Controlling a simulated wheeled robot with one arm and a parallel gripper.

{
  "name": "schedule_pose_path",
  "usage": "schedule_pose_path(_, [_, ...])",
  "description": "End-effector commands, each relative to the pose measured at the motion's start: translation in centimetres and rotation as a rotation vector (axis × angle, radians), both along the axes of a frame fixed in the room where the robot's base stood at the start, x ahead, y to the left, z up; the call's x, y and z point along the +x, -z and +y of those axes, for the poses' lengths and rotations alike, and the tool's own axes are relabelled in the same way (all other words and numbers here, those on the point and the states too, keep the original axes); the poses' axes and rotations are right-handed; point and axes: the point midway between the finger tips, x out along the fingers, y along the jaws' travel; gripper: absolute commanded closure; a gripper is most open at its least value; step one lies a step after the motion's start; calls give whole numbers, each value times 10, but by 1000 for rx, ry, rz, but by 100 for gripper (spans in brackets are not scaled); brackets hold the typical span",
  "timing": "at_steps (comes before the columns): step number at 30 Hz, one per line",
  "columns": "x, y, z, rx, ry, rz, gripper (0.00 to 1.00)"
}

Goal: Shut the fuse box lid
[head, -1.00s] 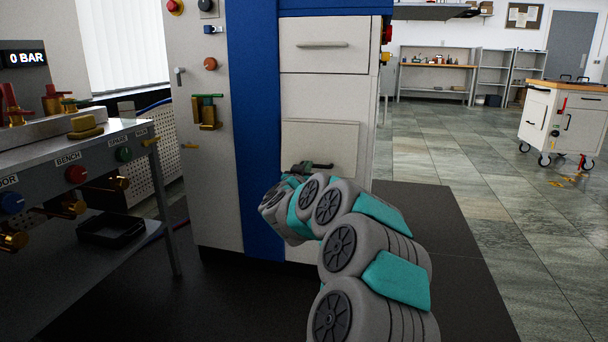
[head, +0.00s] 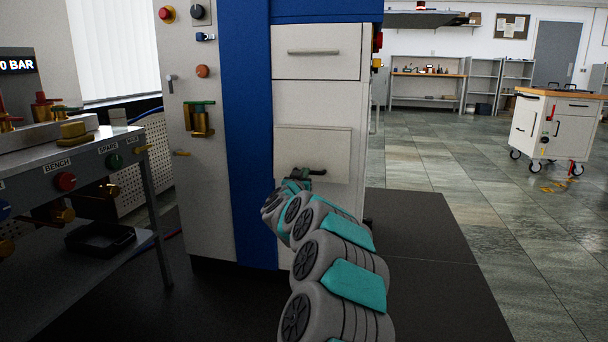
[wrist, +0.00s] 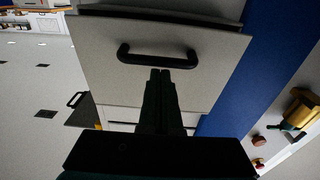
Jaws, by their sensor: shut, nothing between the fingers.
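The fuse box lid looks to be the pale flat panel (head: 312,140) low on the front of the grey and blue cabinet. Its black bar handle shows near the panel's lower edge. In the wrist view, which is upside down, the lid (wrist: 105,60) and its handle (wrist: 157,55) fill the upper middle. A dark gap along its edge suggests the lid stands slightly off the cabinet. My gripper (wrist: 160,75) is shut and empty, its tips at the middle of the handle; touching cannot be told. In the head view my gripper (head: 302,176) is small and partly hidden by my arm.
A drawer (head: 318,50) with a grey handle is above the lid. The blue column (head: 247,140) is left of it. A valve bench (head: 85,165) stands at the left. A wheeled cart (head: 553,130) is at far right. Floor right of the cabinet is open.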

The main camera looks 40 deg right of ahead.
Motion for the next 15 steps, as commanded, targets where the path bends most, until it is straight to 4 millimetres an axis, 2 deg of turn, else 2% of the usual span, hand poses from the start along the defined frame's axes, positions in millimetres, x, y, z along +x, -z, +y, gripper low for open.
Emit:
schedule_pose_path(5, [1, 2, -2, 0, 1, 1, 100])
schedule_pose_path(15, [13, 22, -15, 1, 1, 2, 100])
